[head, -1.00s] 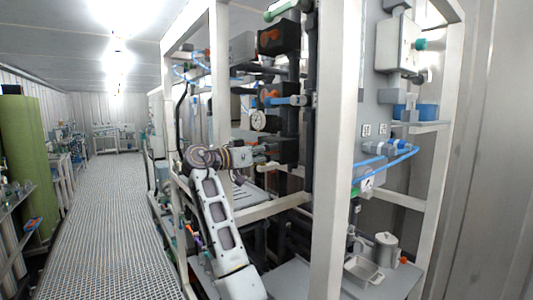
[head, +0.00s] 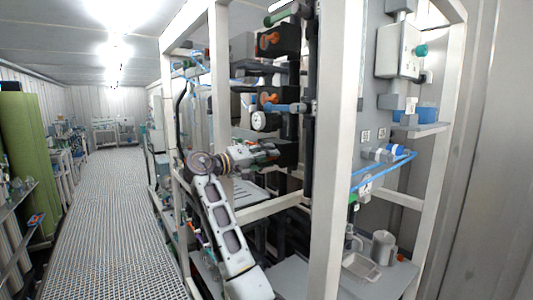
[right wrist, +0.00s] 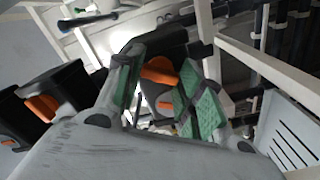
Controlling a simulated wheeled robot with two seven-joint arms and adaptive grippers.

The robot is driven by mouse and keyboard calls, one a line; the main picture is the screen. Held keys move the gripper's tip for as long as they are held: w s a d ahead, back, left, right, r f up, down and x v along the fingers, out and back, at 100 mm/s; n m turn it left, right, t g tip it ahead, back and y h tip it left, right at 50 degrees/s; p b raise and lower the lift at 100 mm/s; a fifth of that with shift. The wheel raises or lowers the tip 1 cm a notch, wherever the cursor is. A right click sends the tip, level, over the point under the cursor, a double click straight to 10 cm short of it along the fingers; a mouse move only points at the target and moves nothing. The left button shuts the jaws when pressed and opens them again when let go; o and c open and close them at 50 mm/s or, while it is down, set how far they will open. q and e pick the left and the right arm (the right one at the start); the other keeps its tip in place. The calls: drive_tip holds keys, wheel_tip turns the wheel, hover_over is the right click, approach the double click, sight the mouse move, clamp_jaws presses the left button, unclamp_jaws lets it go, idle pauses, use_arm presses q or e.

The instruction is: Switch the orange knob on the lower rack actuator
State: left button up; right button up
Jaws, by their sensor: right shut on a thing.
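My right gripper (head: 274,154) reaches into the rack at the lower black actuator (head: 288,153), below two similar ones. In the right wrist view the gripper (right wrist: 165,90) has its green-padded fingers on either side of an orange knob (right wrist: 160,72), shut on it. The dark actuator body shows behind the knob, and the fingers and palm hide part of both. In the head view the gripper covers this knob. My left gripper is in neither view.
The middle actuator's orange knob (head: 267,99) and the upper actuator's orange knob (head: 268,41) are above. A round gauge (head: 258,121) sits just above my gripper. White frame posts (head: 338,150) stand close on the right. The grated aisle (head: 112,220) is clear at left.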

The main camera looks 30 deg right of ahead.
drive_tip(key=n+p, duration=0.3)
drive_tip(key=n, duration=0.1)
drive_tip(key=shift+r+n, duration=0.15)
drive_tip(key=shift+n, duration=0.25)
idle(0.4)
drive_tip(key=o, duration=1)
drive_tip(key=shift+w, duration=0.1)
drive_tip(key=shift+a, duration=0.15)
drive_tip(key=shift+s+a, duration=0.15)
drive_tip(key=shift+a, duration=1.8)
drive_tip(key=shift+s+a, duration=0.2)
drive_tip(key=shift+a, duration=1.8)
drive_tip(key=shift+s+a, duration=0.15)
drive_tip(key=shift+a, duration=1.8)
